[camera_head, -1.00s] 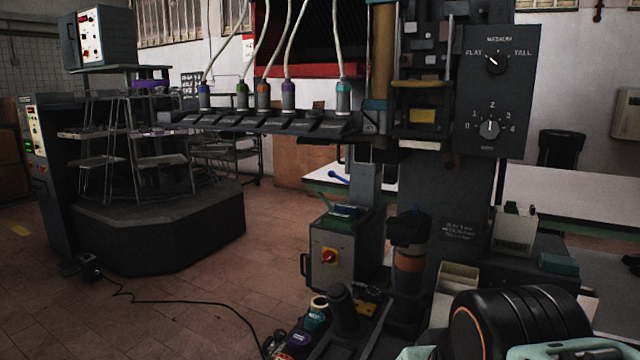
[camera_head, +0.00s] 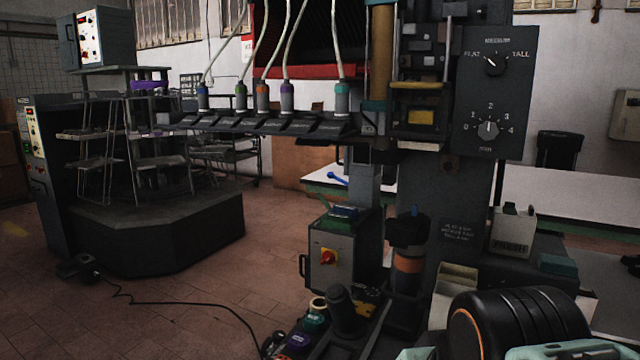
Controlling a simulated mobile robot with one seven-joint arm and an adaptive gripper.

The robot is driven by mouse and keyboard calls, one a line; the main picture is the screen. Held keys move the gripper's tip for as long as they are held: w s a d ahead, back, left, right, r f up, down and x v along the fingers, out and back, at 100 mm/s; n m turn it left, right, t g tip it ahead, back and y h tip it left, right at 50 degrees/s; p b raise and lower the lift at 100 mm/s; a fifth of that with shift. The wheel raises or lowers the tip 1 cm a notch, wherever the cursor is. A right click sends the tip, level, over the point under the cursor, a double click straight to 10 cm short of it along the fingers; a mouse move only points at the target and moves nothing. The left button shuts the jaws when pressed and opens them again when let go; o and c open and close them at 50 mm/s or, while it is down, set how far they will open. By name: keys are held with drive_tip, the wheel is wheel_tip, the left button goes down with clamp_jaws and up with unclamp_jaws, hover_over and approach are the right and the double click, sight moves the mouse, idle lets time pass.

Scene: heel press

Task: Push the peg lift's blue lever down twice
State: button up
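The press machine (camera_head: 465,190) stands right of the middle, with a dial panel (camera_head: 494,90) at its top. No peg lift or blue lever can be made out for certain. A small blue bar (camera_head: 337,178) shows beside the post, over the far white table. Another small blue piece (camera_head: 344,212) is on top of the grey box with a red switch (camera_head: 328,257). Both are too small to tell whether either is the lever. A black rounded part with an orange ring (camera_head: 520,330), likely part of my arm, fills the lower right.
Several hoses with coloured ends hang over a dark tray row (camera_head: 255,122). Colour-capped pots (camera_head: 300,340) and dark posts crowd the bottom middle. A dark octagonal platform with shelves (camera_head: 150,235) stands left. A black cable (camera_head: 185,305) crosses the open tiled floor.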

clamp_jaws()
idle(1.1)
